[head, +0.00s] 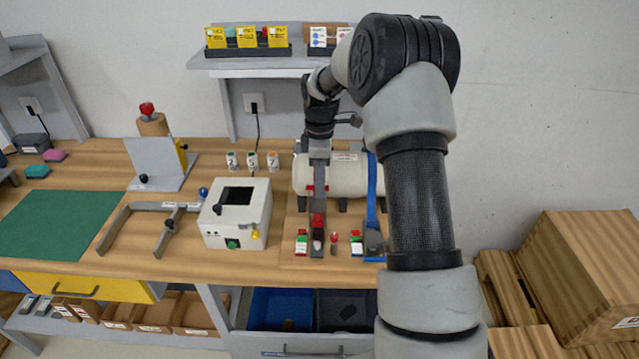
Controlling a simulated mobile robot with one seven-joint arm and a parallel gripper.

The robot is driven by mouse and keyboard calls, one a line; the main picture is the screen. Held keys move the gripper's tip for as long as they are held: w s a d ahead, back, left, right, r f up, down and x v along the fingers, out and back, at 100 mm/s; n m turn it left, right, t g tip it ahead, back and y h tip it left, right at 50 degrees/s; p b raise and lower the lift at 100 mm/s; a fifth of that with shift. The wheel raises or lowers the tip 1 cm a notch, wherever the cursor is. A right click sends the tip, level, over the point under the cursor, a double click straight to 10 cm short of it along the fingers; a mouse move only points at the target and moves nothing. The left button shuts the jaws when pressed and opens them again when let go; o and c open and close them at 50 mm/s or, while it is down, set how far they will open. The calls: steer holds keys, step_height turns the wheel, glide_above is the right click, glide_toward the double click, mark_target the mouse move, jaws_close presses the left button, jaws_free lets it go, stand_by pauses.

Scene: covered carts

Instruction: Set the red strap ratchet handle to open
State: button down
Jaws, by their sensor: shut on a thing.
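The red strap ratchet (318,220) is at the front of a white cylindrical tank (346,176) on the wooden bench. A grey upright part, with a red piece (310,188) across it, rises above the ratchet in front of the tank. My gripper (318,184) points down from above and is shut at this red piece, which looks like the ratchet handle's end. The fingertips are small and partly merge with the grey part, so the exact grip and handle angle are hard to tell. My arm comes in from the right.
A blue strap (372,180) with a blue ratchet (373,243) is to the right. Small red, green and white blocks (301,243) flank the red ratchet. A white box (235,213) stands to the left. A shelf (262,64) is above; wooden crates (590,265) are at right.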

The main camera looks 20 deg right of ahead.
steer(key=shift+s+f, duration=0.25)
steer(key=shift+f, duration=0.2)
steer(key=c, duration=2.1)
jaws_free()
steer(key=shift+w, duration=0.15)
steer(key=r, duration=1.1)
steer(key=w+r, duration=0.1)
steer(key=r, duration=0.5)
steer(key=shift+w+d+r, duration=0.1)
steer(key=shift+d+r, duration=0.1)
steer(key=shift+r, duration=0.1)
steer(key=shift+c, duration=0.3)
